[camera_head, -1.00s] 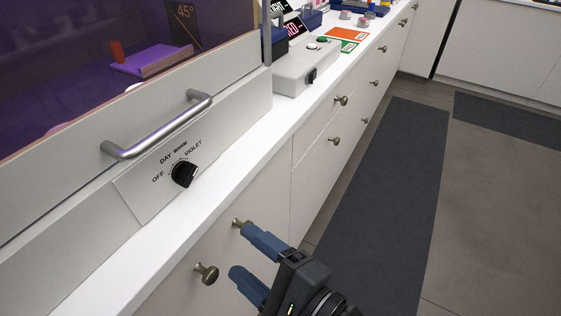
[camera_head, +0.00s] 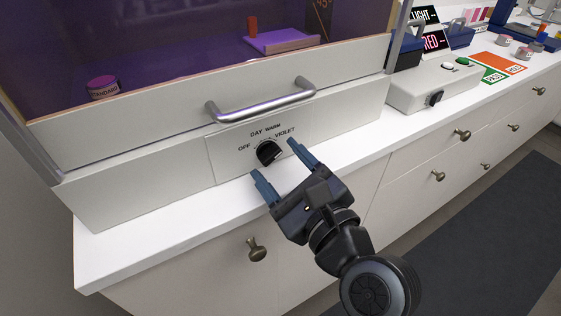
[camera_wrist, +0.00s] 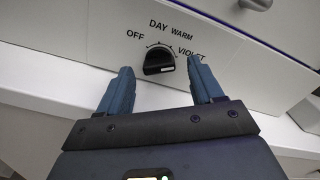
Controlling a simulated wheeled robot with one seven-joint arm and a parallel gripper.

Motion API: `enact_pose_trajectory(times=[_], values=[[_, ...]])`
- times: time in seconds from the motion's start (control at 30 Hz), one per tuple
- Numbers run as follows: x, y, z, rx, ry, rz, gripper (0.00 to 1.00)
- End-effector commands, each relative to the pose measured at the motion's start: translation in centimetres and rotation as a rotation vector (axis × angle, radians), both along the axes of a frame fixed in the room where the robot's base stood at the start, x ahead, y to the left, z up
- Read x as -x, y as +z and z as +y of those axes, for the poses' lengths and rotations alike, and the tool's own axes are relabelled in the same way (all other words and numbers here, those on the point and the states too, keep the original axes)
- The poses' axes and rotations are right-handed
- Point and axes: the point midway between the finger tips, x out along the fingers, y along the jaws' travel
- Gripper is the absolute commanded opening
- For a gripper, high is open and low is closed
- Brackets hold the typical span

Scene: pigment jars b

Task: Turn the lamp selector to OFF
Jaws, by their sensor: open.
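The lamp selector is a black knob (camera_head: 268,152) on the pale front panel (camera_head: 225,155) under the cabinet's window. The labels OFF, DAY, WARM and VIOLET arc over it from left to right. In the wrist view the knob (camera_wrist: 158,61) shows a pale mark at its lower right; which label it points to is hard to tell. My gripper (camera_head: 276,160) is open and empty in front of the knob. In the wrist view its blue fingers (camera_wrist: 160,72) stand to the left and right of the knob, apparently short of it.
A metal bar handle (camera_head: 262,108) juts out just above the knob. The white counter ledge (camera_head: 235,200) runs below the panel, with a drawer knob (camera_head: 257,249) under it. A grey switch box (camera_head: 432,90) stands on the counter to the right.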

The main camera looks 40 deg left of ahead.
Motion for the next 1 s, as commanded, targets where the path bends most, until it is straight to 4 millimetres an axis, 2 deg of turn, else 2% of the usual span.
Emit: enact_pose_trajectory(times=[0.1,0.37,0.9,1.0], values=[[-0.22,0.02,0.65,0.001,0.001,-0.002,0.66],[-0.27,-0.01,0.73,0.001,0.000,-0.002,0.66],[-0.27,-0.02,0.69,0.001,0.000,-0.001,0.15],[-0.27,-0.02,0.69,0.002,0.000,-0.002,0.10]])
